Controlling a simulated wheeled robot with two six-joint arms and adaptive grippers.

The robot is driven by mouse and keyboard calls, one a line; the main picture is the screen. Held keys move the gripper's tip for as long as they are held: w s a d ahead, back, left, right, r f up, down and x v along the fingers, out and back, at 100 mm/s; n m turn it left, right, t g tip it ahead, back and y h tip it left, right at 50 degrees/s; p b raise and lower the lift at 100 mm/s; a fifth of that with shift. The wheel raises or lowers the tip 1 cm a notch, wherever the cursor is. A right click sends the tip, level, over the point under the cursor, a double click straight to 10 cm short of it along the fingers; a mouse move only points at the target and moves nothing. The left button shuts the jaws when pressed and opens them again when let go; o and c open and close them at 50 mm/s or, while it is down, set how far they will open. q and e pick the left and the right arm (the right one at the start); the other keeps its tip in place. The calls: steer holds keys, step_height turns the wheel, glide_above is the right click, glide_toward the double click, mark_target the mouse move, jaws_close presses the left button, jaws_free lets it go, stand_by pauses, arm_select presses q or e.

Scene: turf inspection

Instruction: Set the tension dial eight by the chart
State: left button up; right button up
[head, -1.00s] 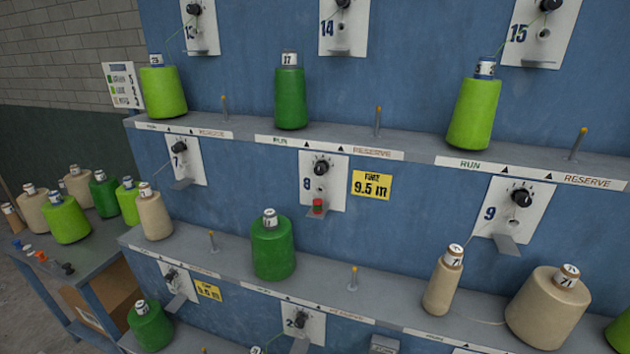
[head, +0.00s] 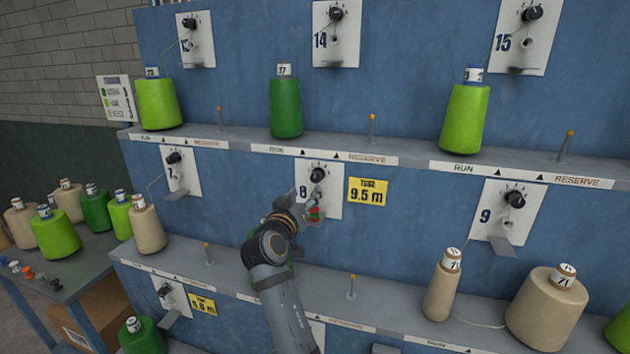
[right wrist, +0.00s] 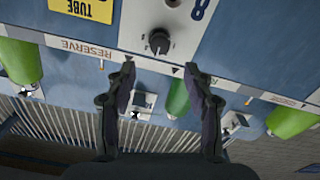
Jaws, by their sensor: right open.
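Tension dial eight is a black knob (head: 317,174) on a white plate (head: 330,201) marked 8, in the middle row of the blue panel. It also shows as a black knob (right wrist: 158,42) in the right wrist view, where the picture is upside down. My right gripper (head: 311,196) is in front of the plate, just below the knob. In the right wrist view my right gripper (right wrist: 160,72) is open and empty, with the knob ahead of the gap, apart from both fingers. The chart (head: 115,98) hangs at the far left, its text too small to read. My left gripper is out of view.
A yellow card (head: 367,192) reading "TUBE 9.5 m" sits right of the plate. A small red piece (head: 315,213) is below the dial, close to my gripper. Shelves (head: 435,163) with yarn cones run above and below. A side table (head: 85,269) with cones stands left.

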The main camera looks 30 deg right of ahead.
mark_target(315, 180)
steer(key=p+x, duration=0.4)
steer(key=x, duration=0.6)
steer(key=shift+d, duration=0.1)
steer(key=shift+w+d+f, duration=0.1)
steer(key=shift+w+d, duration=0.1)
steer(key=shift+w, duration=0.05)
